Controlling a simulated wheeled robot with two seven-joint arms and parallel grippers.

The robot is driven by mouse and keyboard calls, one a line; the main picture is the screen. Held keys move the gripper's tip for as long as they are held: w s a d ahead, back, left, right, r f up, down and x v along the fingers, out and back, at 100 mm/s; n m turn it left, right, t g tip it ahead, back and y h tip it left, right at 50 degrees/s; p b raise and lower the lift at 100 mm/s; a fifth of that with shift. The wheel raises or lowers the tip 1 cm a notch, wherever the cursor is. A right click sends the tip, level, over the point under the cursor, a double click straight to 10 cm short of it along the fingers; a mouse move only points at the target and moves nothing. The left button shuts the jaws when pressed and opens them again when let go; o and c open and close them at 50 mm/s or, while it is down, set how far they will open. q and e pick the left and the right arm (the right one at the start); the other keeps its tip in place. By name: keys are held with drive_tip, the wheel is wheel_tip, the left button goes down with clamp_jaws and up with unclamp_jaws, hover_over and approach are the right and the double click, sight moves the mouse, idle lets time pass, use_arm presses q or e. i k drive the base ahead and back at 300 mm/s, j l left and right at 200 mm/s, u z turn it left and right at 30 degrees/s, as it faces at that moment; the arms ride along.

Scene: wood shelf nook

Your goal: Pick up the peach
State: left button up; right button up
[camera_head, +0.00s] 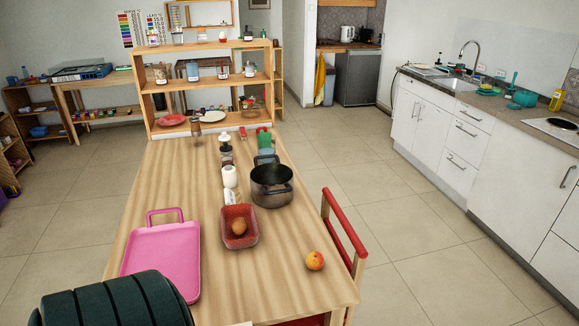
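The peach (315,261), round and orange-yellow with a reddish tint, lies on the wooden table (190,215) near its front right part, close to the right edge. Nothing touches it or covers it. A brownish-orange round item (239,227) lies in a red basket (228,212) to the left of the peach and farther back. Neither of my grippers shows in the head view.
A dark pot (271,186) stands behind the peach. A pink tray (163,258) lies on the left. A red-railed chair (344,222) stands against the right edge. A dark ribbed shape, unclear what, fills the lower left. Table around the peach is clear.

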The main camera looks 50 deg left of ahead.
sight(314, 259)
drive_tip(key=i+u, duration=0.25)
drive_tip(key=u, duration=0.15)
drive_tip(key=i+l+u, duration=0.1)
drive_tip(key=i+u, duration=0.15)
drive_tip(key=u, duration=0.15)
drive_tip(key=i+l+u, duration=0.15)
drive_tip(key=u, duration=0.25)
drive_tip(key=i+l+u, duration=0.25)
drive_tip(key=u, duration=0.15)
